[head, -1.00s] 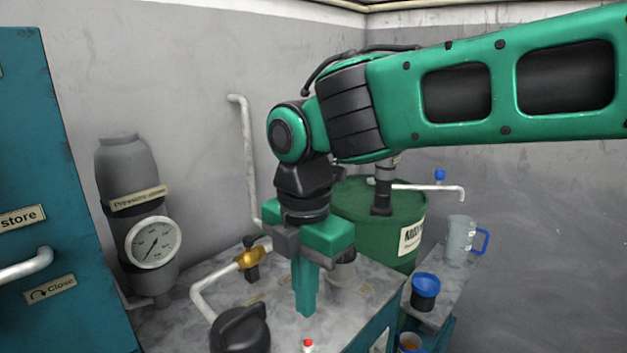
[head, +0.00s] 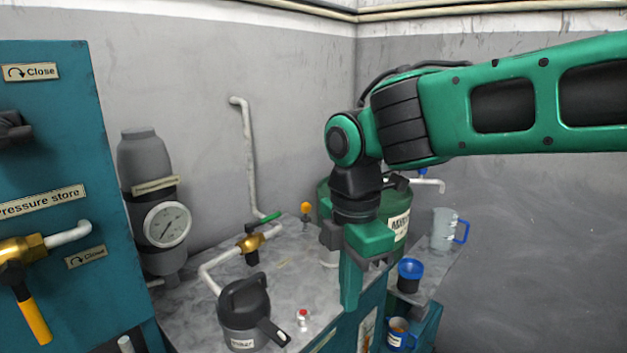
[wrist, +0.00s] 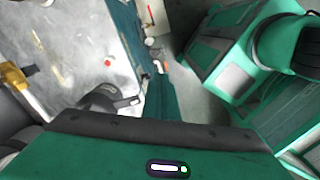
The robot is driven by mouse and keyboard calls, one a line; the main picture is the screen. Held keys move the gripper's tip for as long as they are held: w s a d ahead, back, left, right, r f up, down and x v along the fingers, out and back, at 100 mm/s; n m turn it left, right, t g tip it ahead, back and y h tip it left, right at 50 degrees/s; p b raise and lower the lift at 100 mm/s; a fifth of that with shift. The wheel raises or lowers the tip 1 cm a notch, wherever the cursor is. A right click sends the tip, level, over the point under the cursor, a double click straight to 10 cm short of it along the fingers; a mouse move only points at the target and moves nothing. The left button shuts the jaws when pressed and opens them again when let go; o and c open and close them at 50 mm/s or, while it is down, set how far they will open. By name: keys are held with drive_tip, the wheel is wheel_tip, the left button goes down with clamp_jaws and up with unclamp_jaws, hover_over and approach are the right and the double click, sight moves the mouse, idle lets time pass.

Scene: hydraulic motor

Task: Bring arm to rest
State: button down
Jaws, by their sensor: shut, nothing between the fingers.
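My arm reaches in from the right in the head view. My gripper (head: 350,288) hangs down at the right edge of the grey worktop (head: 195,325), with its green fingers together and nothing between them.
A dark pot (head: 245,310), a red button (head: 302,318) and a brass valve (head: 251,243) stand on the worktop. A pressure gauge (head: 167,224) is behind. A teal panel (head: 60,130) is left.

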drive_tip(key=s+d+f+m, duration=0.1)
drive_tip(key=d+f+m, duration=0.1)
drive_tip(key=d+m, duration=0.7)
drive_tip(key=s+d+f+m, duration=0.1)
drive_tip(key=d+m, duration=0.4)
drive_tip(key=d, duration=0.8)
drive_tip(key=s+d+f+m, duration=0.5)
drive_tip(key=s+d+m, duration=0.6)
drive_tip(key=m, duration=0.3)
drive_tip(key=shift+s+d+f+m, duration=0.15)
drive_tip(key=shift+s+d+m, duration=0.25)
drive_tip(key=shift+d, duration=0.5)
